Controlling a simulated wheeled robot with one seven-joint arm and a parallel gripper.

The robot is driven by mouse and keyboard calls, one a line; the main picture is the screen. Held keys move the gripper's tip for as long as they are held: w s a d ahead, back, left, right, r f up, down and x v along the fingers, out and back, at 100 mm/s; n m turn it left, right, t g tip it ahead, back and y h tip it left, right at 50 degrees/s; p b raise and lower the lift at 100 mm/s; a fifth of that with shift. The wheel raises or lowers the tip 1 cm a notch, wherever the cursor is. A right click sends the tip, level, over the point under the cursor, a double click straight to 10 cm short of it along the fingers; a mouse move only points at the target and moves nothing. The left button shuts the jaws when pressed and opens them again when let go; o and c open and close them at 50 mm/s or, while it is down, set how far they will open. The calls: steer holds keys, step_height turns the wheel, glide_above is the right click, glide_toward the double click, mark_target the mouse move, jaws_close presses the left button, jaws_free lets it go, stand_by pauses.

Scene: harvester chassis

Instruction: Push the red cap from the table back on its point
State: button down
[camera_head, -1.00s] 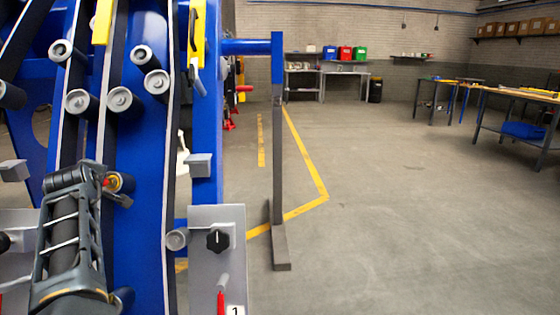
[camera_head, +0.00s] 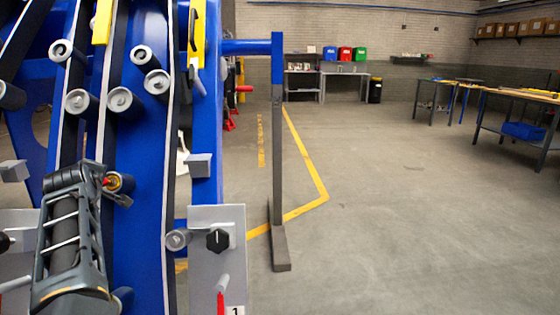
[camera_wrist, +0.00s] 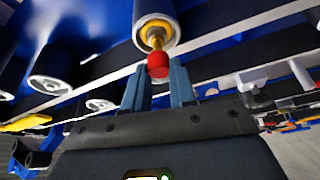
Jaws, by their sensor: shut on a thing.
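The red cap (camera_wrist: 158,65) is between the fingertips of my gripper (camera_wrist: 158,80) in the wrist view. My gripper is shut on it. The cap sits right in front of a brass-coloured point (camera_wrist: 155,36) in the middle of a roller end, in line with it and seemingly touching. Whether it is fully seated cannot be told. In the head view a small bit of red (camera_head: 105,182) shows beside the brass ring (camera_head: 115,182), and my gripper (camera_head: 120,198) is partly hidden behind my arm.
The blue chassis (camera_head: 142,245) with several grey rollers (camera_head: 120,99) surrounds my arm. A grey panel with a black knob (camera_head: 218,240) stands to the right of my gripper. The floor (camera_head: 400,230) at right is open, with workbenches (camera_head: 515,92) further back.

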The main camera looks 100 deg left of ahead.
steer(key=shift+s+a+f+b, duration=0.15)
steer(key=shift+a+f+b, duration=0.3)
steer(key=shift+b, duration=0.45)
steer(key=shift+s+a+f+b, duration=0.2)
steer(key=shift+a+b, duration=0.3)
steer(key=shift+b, duration=0.35)
steer(key=c, duration=0.8)
jaws_free()
steer(key=shift+c, duration=0.2)
steer(key=shift+w+r, duration=0.1)
steer(key=p+v, duration=0.1)
steer(key=v, duration=0.6)
steer(key=shift+w+d+p, duration=0.2)
steer(key=shift+d+p, duration=0.1)
steer(key=shift+p, duration=0.1)
steer(key=shift+r, duration=0.1)
